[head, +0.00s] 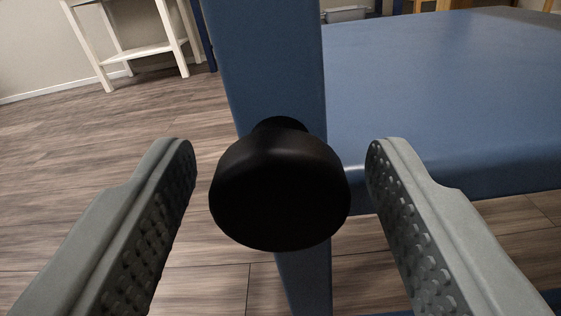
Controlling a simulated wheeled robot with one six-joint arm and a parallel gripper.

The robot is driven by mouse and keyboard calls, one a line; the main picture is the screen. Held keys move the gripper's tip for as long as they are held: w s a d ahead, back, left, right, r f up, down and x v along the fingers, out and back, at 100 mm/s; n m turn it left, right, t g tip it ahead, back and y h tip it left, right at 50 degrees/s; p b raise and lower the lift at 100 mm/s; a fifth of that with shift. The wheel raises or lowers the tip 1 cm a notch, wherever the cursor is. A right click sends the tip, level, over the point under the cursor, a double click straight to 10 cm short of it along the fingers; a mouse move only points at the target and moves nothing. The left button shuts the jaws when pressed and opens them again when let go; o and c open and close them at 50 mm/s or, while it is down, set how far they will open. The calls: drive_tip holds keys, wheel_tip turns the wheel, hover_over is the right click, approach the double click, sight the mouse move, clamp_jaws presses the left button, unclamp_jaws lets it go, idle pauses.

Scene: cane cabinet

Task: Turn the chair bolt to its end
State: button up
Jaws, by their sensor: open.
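The chair bolt (280,190) is a black round knob on a short, narrower neck. It sticks out towards me from the blue upright post (268,60) of the chair. My gripper (280,165) is open, with one grey, studded finger left of the knob and one right of it. Floor and post show between the knob and each fingertip, so neither finger appears to touch it. The knob hides the part of the post behind it.
The chair's wide blue seat (450,90) extends to the right behind the right finger. A white shelf stand (135,52) is at the back left by the wall. Wooden floor (110,120) lies open on the left.

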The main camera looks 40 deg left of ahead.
drive_tip(key=c, duration=1)
drive_tip(key=shift+o, duration=0.2)
drive_tip(key=shift+m, duration=0.4)
drive_tip(key=m, duration=0.4)
drive_tip(key=shift+m, duration=0.4)
drive_tip(key=m, duration=1)
drive_tip(key=shift+m, duration=0.4)
drive_tip(key=m, duration=0.5)
drive_tip(key=shift+m, duration=0.4)
